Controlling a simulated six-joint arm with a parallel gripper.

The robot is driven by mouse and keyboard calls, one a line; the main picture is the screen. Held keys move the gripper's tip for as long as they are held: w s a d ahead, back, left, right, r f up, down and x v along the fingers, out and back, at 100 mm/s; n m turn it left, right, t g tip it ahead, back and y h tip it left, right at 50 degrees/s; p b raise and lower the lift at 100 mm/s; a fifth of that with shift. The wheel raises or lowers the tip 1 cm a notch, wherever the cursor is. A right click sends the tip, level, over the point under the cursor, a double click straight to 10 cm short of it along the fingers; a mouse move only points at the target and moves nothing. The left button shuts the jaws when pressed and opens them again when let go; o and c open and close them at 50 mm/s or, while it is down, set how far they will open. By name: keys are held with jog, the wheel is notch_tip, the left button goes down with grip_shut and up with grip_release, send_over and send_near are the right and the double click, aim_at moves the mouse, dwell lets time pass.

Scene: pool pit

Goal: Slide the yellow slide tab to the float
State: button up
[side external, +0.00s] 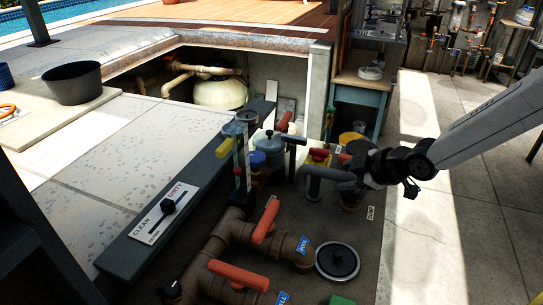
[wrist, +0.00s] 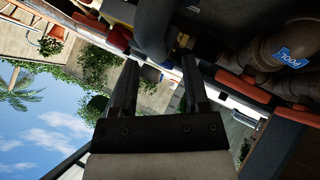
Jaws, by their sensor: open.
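The yellow slide tab (side external: 224,147) sticks out to the left from the upper part of an upright sight gauge (side external: 241,165) in the side view. A small red mark lower on the gauge, possibly the float (side external: 237,171), is too small to identify for certain; it appears below the tab. My gripper (side external: 350,163) is well to the right of the gauge, apart from it, near a grey bent pipe. In the wrist view its two dark fingers (wrist: 160,68) are spread with nothing held between them. I cannot make out the yellow tab in the wrist view.
The grey bent pipe (side external: 323,176) stands between my gripper and the gauge; a dark curved pipe (wrist: 153,30) is near the fingertips in the wrist view. Orange-handled valves (side external: 266,221), a blue-grey lidded pot (side external: 270,150) and a CLEAN/DIRTY plate (side external: 165,210) are around the gauge.

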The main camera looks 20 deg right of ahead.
jog(key=w+a+r+n+t+y, duration=0.1)
jog(key=w+a+r+n+y, duration=0.1)
jog(key=a+n, duration=0.3)
jog(key=w+a+r+n+t+y, duration=0.2)
jog(key=a+n+y, duration=0.1)
jog(key=a, duration=0.4)
jog(key=n+y, duration=0.5)
jog(key=n, duration=0.2)
send_near(226, 152)
jog(key=x, duration=0.4)
jog(key=shift+w+a, duration=0.2)
jog(key=shift+a, duration=0.2)
jog(key=shift+w, duration=0.1)
jog(key=shift+x, duration=3.8)
grip_shut()
